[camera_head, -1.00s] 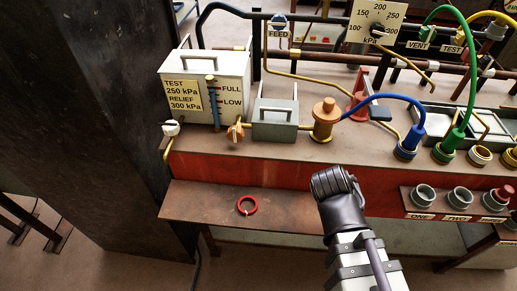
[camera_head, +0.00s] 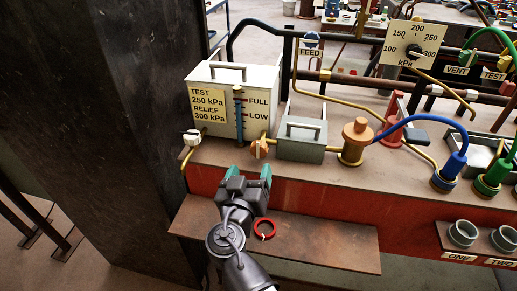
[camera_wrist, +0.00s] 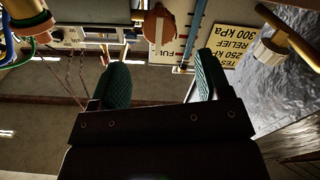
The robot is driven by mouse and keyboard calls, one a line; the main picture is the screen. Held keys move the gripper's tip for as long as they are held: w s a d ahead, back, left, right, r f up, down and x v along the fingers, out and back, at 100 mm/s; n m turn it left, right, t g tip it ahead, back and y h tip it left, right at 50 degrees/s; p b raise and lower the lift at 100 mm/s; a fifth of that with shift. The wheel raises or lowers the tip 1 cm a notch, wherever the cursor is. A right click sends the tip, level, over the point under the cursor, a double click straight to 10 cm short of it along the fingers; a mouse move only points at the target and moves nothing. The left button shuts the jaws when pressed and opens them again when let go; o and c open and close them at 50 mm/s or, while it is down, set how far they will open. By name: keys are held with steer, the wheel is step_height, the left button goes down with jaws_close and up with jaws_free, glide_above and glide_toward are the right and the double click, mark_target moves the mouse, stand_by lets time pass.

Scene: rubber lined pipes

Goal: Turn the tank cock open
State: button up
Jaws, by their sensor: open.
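The white tank (camera_head: 230,75) with a level gauge stands at the back left of the bench. An orange cock (camera_head: 260,148) sits on the brass pipe at its lower right. A white cock (camera_head: 192,137) with a bent brass spout is at its lower left. I cannot tell which one is the tank cock. My gripper (camera_head: 249,174) is open and empty, in front of the bench edge, below the orange cock and apart from it in the picture. In the wrist view the orange cock (camera_wrist: 159,25) appears beyond the gap between the green fingertips; the white cock (camera_wrist: 268,50) is off to the right.
A grey lidded box (camera_head: 301,140) and a brass cylinder (camera_head: 355,143) stand right of the orange cock. A red ring (camera_head: 265,229) lies on the lower ledge (camera_head: 325,243). A dark steel column (camera_head: 125,110) rises on the left. A blue hose (camera_head: 425,105) arches on the right.

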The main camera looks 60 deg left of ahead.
mark_target(257, 152)
steer(key=x, duration=0.8)
steer(key=shift+w+a, duration=0.25)
steer(key=c, duration=0.9)
